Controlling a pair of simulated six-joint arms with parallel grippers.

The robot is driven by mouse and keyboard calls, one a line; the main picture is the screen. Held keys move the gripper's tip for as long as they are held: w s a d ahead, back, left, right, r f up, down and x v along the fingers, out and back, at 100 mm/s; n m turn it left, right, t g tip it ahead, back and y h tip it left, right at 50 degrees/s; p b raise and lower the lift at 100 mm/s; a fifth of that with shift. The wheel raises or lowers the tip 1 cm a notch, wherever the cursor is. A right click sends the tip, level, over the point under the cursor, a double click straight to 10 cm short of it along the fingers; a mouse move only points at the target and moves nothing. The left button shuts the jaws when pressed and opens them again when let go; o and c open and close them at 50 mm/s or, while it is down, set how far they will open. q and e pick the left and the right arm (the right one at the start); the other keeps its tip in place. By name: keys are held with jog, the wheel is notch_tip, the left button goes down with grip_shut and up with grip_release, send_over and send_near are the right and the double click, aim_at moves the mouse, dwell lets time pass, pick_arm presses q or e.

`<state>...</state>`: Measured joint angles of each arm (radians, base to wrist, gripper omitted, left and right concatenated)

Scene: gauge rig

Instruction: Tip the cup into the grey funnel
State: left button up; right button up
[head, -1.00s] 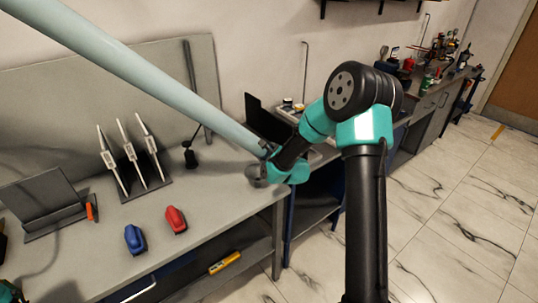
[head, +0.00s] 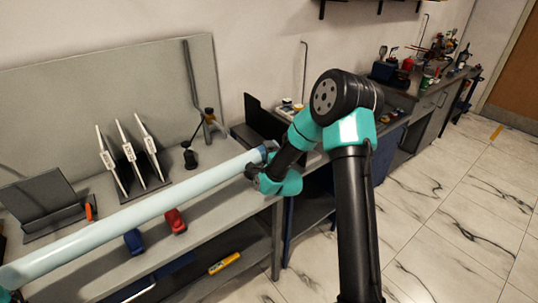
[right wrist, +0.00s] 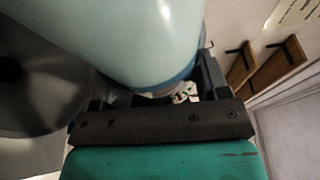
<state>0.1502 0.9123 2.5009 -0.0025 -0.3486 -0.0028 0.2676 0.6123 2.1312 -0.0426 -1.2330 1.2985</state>
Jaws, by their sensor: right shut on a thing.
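A long pale blue cylinder (head: 150,205), the only thing here that could be the cup, runs from my right gripper down to the lower left, across the bench front. Its gripped end has a dark blue band. It fills the top of the right wrist view (right wrist: 120,35). My right gripper (head: 262,160) is shut on that end. A grey, cone-like round thing with a dark centre (right wrist: 40,85), perhaps the funnel, is beside the cylinder in the right wrist view. In the head view I cannot make it out. Whether they touch is unclear.
On the grey bench (head: 222,192) stand a rack of white plates (head: 130,152), a dark tilted panel (head: 40,195) and a small black stand (head: 190,155). Blue (head: 133,240) and red (head: 174,220) blocks lie at the front, partly covered by the cylinder.

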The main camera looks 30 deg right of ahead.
jog(key=shift+a+r+n+t, duration=0.35)
jog(key=shift+r+n+t, duration=0.2)
jog(key=shift+n, duration=0.65)
jog(key=shift+s, duration=0.1)
dwell(2.3)
jog(key=shift+d+f+m+g, duration=0.25)
jog(key=shift+f+m+g, duration=0.15)
jog(key=shift+m, duration=0.4)
jog(key=shift+d+f+m+g, duration=0.2)
jog(key=shift+f+m+g, duration=0.15)
jog(key=shift+m, duration=0.45)
